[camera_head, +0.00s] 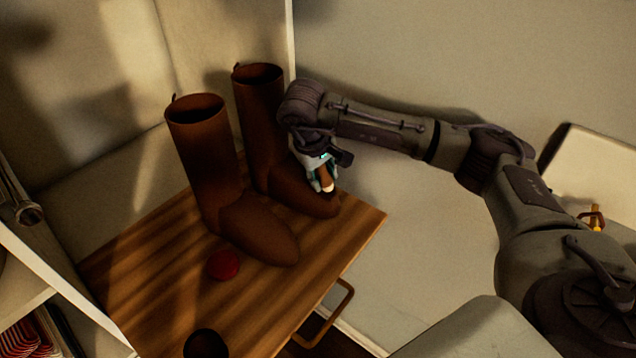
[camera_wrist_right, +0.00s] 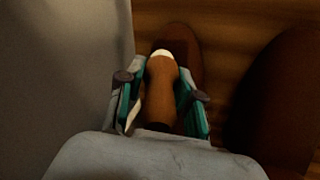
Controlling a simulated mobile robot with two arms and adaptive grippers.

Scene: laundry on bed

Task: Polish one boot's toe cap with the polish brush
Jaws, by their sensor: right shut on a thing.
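Two tall brown boots stand upright side by side on a wooden surface: the left boot (camera_head: 205,160) and the right boot (camera_head: 262,110). My right gripper (camera_head: 322,178) is shut on the polish brush (camera_wrist_right: 160,95), which has a brown handle and a pale tip. The brush (camera_head: 327,182) is over the foot of the right boot, with its pale tip near the toe. I cannot tell whether the tip touches the leather. In the right wrist view the brush points away between the teal-edged fingers. My left gripper is not in view.
A round red object (camera_head: 223,264) lies by the left boot's toe on the wooden top (camera_head: 150,285). A dark round object (camera_head: 205,344) is at its near edge. A handle (camera_head: 330,315) sticks out at the right side. White shelves (camera_head: 30,270) stand at the left.

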